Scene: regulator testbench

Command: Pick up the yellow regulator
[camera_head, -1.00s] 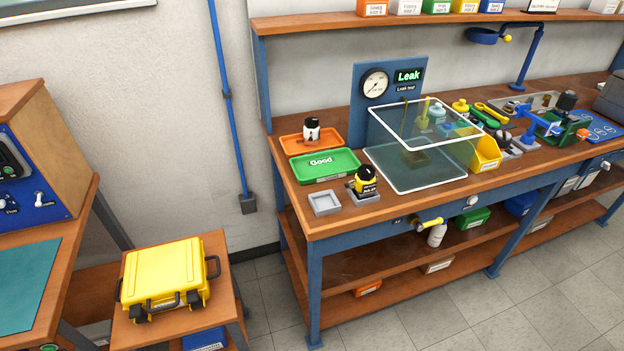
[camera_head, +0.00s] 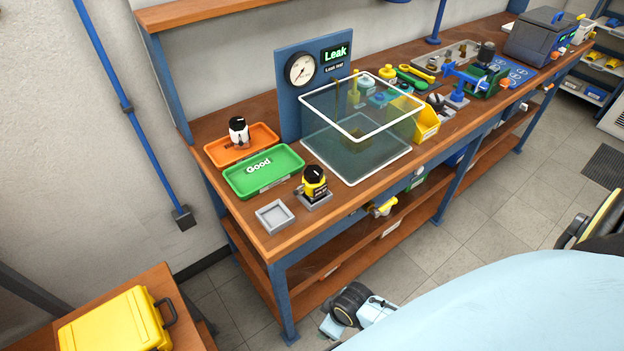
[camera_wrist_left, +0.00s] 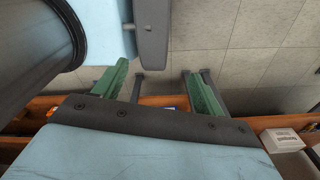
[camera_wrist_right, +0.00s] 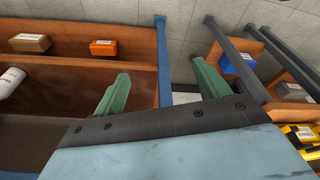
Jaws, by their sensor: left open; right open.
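The yellow regulator (camera_head: 314,180) has a black top and a dark label. It stands upright on a small grey stand (camera_head: 318,203) near the front edge of the bench, in the head view. Neither wrist view shows it. My left gripper (camera_wrist_left: 155,75) has its green fingers apart with nothing between them; floor and a wooden shelf edge lie beyond. My right gripper (camera_wrist_right: 160,72) also has its green fingers apart and empty, with bench shelves and floor beyond. Both grippers are away from the regulator.
An empty grey square tray (camera_head: 262,222) sits left of the regulator. Behind are a green "Good" tray (camera_head: 238,183) and an orange tray (camera_head: 264,133) holding a white-and-black regulator (camera_head: 238,133). A clear leak-test box (camera_head: 350,182) stands to the right. A yellow case (camera_head: 105,325) is lower left.

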